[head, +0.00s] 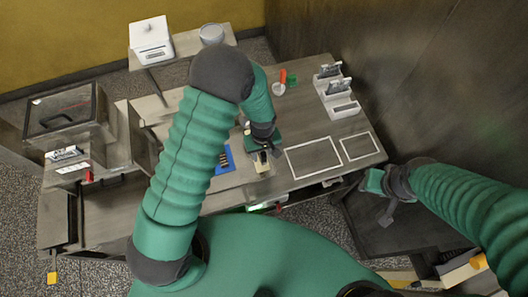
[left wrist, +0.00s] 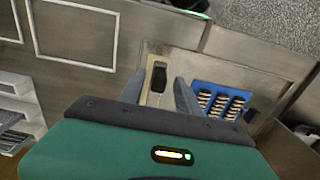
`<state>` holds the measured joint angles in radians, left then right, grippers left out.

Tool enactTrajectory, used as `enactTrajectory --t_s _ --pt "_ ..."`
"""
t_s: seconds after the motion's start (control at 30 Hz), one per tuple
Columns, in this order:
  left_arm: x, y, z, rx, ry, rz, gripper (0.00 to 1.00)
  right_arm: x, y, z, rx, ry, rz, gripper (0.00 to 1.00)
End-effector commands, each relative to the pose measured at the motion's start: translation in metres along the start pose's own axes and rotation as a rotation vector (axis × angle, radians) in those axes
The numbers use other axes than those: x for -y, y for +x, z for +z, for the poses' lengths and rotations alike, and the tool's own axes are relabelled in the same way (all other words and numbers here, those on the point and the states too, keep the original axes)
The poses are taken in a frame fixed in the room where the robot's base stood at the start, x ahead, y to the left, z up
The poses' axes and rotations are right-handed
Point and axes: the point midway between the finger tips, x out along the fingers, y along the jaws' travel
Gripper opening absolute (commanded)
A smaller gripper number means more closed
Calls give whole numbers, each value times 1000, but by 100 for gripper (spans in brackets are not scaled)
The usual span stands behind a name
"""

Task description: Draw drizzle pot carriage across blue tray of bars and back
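The blue tray (head: 233,158) lies on the work table with several bars in rows; it also shows in the left wrist view (left wrist: 198,87). Beside it is a beige carriage plate (left wrist: 150,62) with an upright black handle (left wrist: 158,78); the plate (head: 262,170) is partly hidden by my gripper in the head view. No pot can be clearly made out. My left gripper (left wrist: 160,92) is over the plate, its fingers apart on either side of the handle, with gaps visible. My right gripper (head: 384,205) is away at the right, beyond the table edge; its opening is unclear.
Two white-outlined rectangles (head: 313,176) mark clear table right of the plate. White racks (head: 338,100) stand at the back right, near an orange-handled tool (head: 282,77) and a green block (head: 291,79). A dark glass-topped box (head: 62,110) stands at the left.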

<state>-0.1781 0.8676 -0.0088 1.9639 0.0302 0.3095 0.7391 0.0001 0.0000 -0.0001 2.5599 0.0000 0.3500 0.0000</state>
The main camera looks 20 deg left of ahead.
Motion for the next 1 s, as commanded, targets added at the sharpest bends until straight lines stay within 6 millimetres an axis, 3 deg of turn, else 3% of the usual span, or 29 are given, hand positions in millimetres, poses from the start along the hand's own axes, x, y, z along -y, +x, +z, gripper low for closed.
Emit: enactTrajectory --t_s 0.33,0.67,1.0 --pt "-5 9 3 -3 2 -3 40 0 -2 0 0 0 0 40" --pt "-4 8 2 -2 2 0 0 0 -2 0 0 0 0 40" --pt "-5 8 0 -5 2 1 0 0 -2 0 0 0 0 40"
